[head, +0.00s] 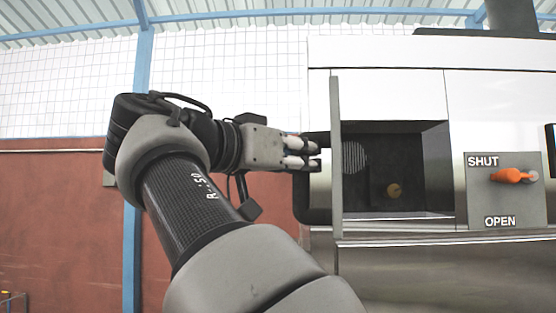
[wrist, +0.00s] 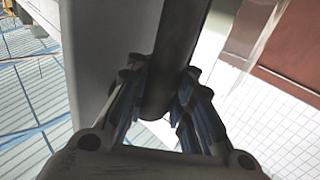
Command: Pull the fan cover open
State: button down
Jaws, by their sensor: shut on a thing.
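The fan cover (head: 336,150) is a thin grey panel that stands out edge-on from the front of the machine, at the left side of a dark recess. Its black handle (head: 302,205) is on the left face of the panel. My gripper (head: 313,154) comes in from the left and is shut on this handle. In the wrist view the dark handle bar (wrist: 178,55) runs between the two fingers of my gripper (wrist: 165,90), with the grey cover (wrist: 105,50) beside it. The fingers hide part of the handle.
The open recess (head: 420,170) shows a round striped grille (head: 353,156) and a small yellowish disc (head: 393,190). To its right is an orange lever (head: 508,175) on a plate marked SHUT and OPEN. A blue post (head: 133,200) stands at the left before a red wall.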

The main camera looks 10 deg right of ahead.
jog(key=shift+s+d, duration=0.1)
jog(key=shift+s, duration=0.05)
jog(key=c, duration=2)
grip_release()
jog(key=o, duration=0.4)
jog(key=shift+s+a+r, duration=0.15)
jog(key=shift+s+a, duration=0.15)
jog(key=shift+s, duration=0.2)
jog(key=shift+o, duration=1.2)
jog(key=shift+w, duration=0.2)
jog(key=v, duration=1.2)
